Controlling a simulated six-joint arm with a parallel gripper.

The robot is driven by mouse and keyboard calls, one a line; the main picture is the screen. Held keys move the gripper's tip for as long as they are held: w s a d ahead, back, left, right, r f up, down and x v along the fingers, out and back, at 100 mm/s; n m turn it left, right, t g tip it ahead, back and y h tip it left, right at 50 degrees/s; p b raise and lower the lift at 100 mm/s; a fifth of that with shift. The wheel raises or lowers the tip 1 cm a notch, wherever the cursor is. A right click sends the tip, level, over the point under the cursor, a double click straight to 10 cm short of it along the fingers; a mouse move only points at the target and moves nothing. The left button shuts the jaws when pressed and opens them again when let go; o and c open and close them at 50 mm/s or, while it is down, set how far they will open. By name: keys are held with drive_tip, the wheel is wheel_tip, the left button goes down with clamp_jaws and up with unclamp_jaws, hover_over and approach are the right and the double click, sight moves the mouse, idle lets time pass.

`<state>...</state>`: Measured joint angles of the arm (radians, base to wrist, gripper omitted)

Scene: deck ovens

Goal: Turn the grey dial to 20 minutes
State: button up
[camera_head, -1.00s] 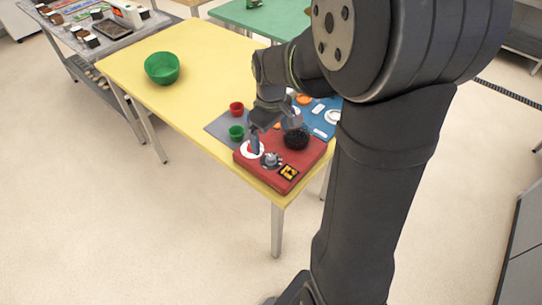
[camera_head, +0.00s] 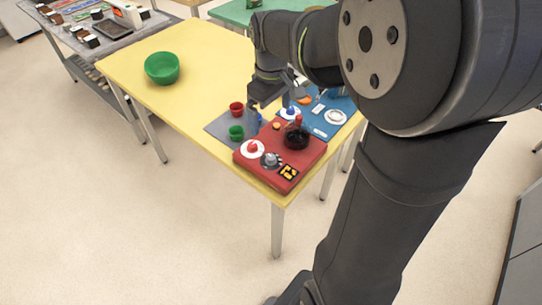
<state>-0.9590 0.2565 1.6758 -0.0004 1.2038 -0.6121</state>
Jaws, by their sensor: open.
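The grey dial (camera_head: 271,160) sits on a dark round scale on top of the red panel box (camera_head: 309,160), near its front edge. It is unobstructed, but its marks are too small to read. A red knob on a white disc (camera_head: 252,149) is left of it, and a black and yellow panel (camera_head: 289,172) is right of it. My gripper (camera_head: 265,110) is open and empty, behind the red box over the grey mat, apart from the dial. Its fingertips are small and partly hard to make out.
A black round item (camera_head: 297,138) with a red top stands on the red box. Red (camera_head: 236,108) and green (camera_head: 236,131) cups stand left on the grey mat (camera_head: 217,127). A blue mat (camera_head: 325,128) lies right. A green bowl (camera_head: 162,68) stands on the yellow table's clear left part.

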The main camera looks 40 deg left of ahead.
wheel_tip(320, 180, up, 2)
drive_tip(key=shift+r, duration=0.2)
drive_tip(key=shift+c, duration=0.4)
